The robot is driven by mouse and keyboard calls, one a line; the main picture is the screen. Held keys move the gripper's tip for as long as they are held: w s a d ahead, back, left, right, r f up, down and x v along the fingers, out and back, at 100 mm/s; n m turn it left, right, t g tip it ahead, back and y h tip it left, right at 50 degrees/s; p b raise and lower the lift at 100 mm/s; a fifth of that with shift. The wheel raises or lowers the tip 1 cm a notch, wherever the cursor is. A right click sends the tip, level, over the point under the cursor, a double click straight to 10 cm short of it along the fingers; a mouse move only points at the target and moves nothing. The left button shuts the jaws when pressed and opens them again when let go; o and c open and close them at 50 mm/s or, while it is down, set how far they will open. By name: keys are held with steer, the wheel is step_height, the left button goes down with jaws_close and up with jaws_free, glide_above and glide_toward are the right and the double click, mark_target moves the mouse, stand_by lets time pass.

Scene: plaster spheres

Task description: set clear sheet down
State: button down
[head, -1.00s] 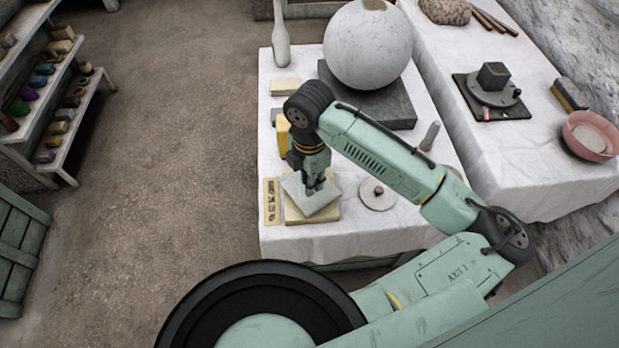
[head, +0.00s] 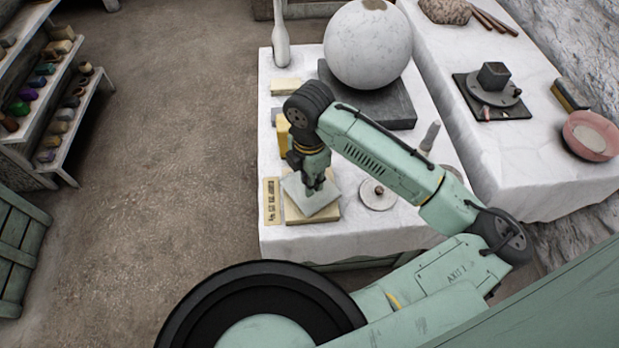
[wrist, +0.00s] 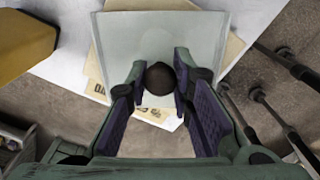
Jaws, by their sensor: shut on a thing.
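The clear sheet (head: 297,189) is a square, see-through pane with a dark round knob (wrist: 160,78) on it. My gripper (head: 314,186) points down and is shut on that knob, with a purple-padded finger on each side in the wrist view (wrist: 160,88). The sheet is over a pale yellow block or pad (head: 325,212) near the front left of the white-covered table (head: 370,232). The sheet sits turned relative to the pad. I cannot tell whether it touches the pad.
A lettered tan strip (head: 271,201) lies left of the pad. A grey disc (head: 377,195) lies to the right. A large plaster sphere (head: 367,48) rests on a dark slab (head: 392,106) behind. A yellow block (head: 282,133) stands behind my gripper.

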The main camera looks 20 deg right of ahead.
steer(key=shift+f+b, duration=0.5)
steer(key=shift+f, duration=0.15)
steer(key=c, duration=1.3)
jaws_free()
steer(key=shift+c, duration=0.2)
steer(key=shift+r, duration=0.1)
steer(key=shift+r+p, duration=1.6)
steer(key=shift+r, duration=0.35)
